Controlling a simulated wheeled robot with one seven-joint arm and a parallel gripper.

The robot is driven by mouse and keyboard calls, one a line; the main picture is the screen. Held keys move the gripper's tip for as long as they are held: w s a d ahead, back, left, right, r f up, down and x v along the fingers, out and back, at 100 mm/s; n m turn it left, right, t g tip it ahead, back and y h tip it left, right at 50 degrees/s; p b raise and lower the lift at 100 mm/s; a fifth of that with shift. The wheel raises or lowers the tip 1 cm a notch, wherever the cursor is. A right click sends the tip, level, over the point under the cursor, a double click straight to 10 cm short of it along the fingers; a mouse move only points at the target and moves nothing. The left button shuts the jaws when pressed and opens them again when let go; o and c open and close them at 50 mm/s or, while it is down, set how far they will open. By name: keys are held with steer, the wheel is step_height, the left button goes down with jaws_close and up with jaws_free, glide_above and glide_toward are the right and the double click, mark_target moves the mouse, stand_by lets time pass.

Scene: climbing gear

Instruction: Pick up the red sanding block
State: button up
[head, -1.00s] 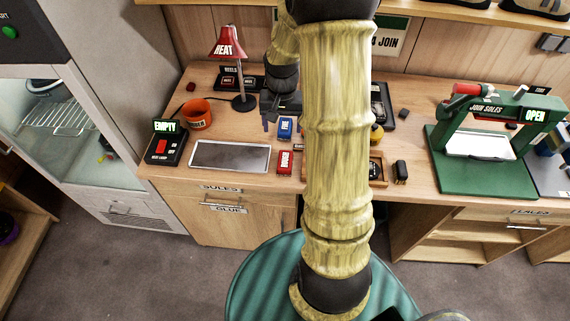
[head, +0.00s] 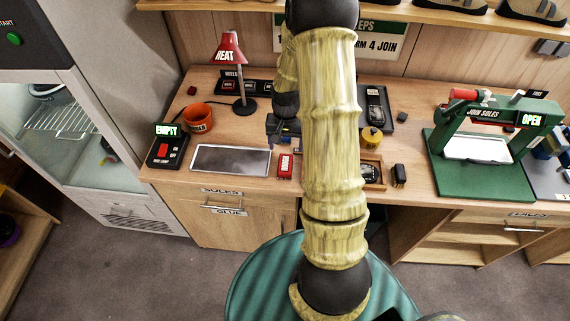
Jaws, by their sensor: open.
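The red sanding block (head: 285,166) lies upright in the picture on the wooden workbench, to the right of a grey metal plate, with white lettering on its face. My gripper (head: 284,144) is open and empty, just behind and above the red block, apart from it as far as I can tell. The gripper hides the spot where a blue block stood. My arm covers the area right of the red block.
The grey plate (head: 231,159) lies close on the left. A red lamp (head: 229,52) and orange cup (head: 197,117) stand further back. A wooden tray (head: 383,173) and dark block (head: 399,175) lie right of my arm. A green press (head: 485,180) stands far right.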

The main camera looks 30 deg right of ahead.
steer(key=p, duration=0.1)
glide_above(285, 163)
steer(key=shift+d+f, duration=0.2)
steer(key=shift+f, duration=2.35)
steer(key=shift+f, duration=0.1)
steer(key=shift+a+f+p, duration=0.2)
steer(key=shift+f+p, duration=1.1)
steer(key=shift+f, duration=1.2)
steer(key=c, duration=1.1)
